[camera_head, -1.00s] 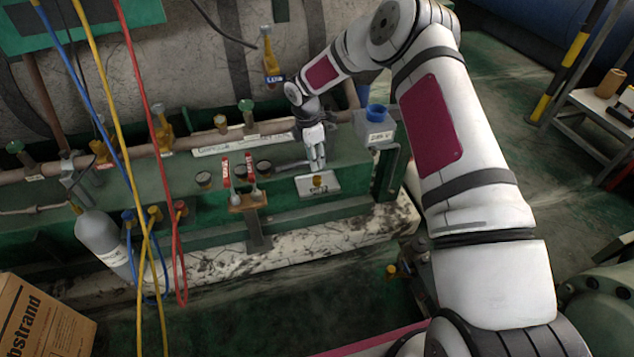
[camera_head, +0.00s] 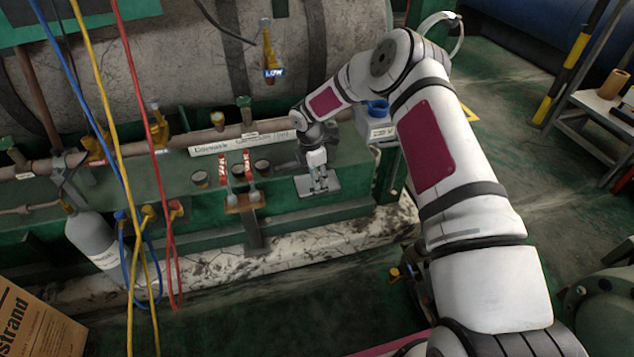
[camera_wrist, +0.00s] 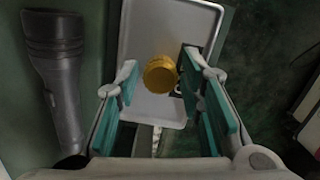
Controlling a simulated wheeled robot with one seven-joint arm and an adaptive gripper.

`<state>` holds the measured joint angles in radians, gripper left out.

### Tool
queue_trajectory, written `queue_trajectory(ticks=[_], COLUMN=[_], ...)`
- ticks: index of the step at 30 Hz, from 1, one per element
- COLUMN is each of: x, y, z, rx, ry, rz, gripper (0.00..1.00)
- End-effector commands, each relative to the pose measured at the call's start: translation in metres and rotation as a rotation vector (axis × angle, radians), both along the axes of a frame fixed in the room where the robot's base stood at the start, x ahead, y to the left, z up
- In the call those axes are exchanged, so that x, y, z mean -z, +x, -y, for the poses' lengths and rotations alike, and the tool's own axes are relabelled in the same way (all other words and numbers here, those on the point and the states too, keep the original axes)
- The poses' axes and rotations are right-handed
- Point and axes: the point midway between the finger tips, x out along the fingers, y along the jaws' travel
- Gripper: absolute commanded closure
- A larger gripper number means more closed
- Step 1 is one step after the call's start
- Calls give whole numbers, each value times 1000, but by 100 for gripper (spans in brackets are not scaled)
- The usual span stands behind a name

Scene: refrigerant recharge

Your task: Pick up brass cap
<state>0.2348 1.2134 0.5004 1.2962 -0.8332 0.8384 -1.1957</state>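The brass cap (camera_wrist: 160,74) is a small yellow round piece on a pale rectangular tray (camera_wrist: 140,34) in the wrist view. My gripper (camera_wrist: 163,90) is open, with its teal-lined fingers on either side of the cap and a gap showing on the left. The right finger is closer to the cap; I cannot tell whether it touches. In the head view my gripper (camera_head: 320,187) is low over the tray (camera_head: 303,186) on the green ledge, and the cap is hidden or too small to make out there.
A grey flashlight (camera_wrist: 58,80) lies left of the tray. Coloured hoses (camera_head: 165,180) hang at the left.

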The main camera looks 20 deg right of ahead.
Motion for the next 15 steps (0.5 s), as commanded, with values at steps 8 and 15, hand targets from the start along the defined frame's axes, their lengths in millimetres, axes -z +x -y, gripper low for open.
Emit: queue_trajectory(ticks=[8, 15], x=[-1, -1], y=[0, 0], z=[0, 0], rx=[0, 0], ry=[0, 0], rz=[0, 0], gripper=[100, 100])
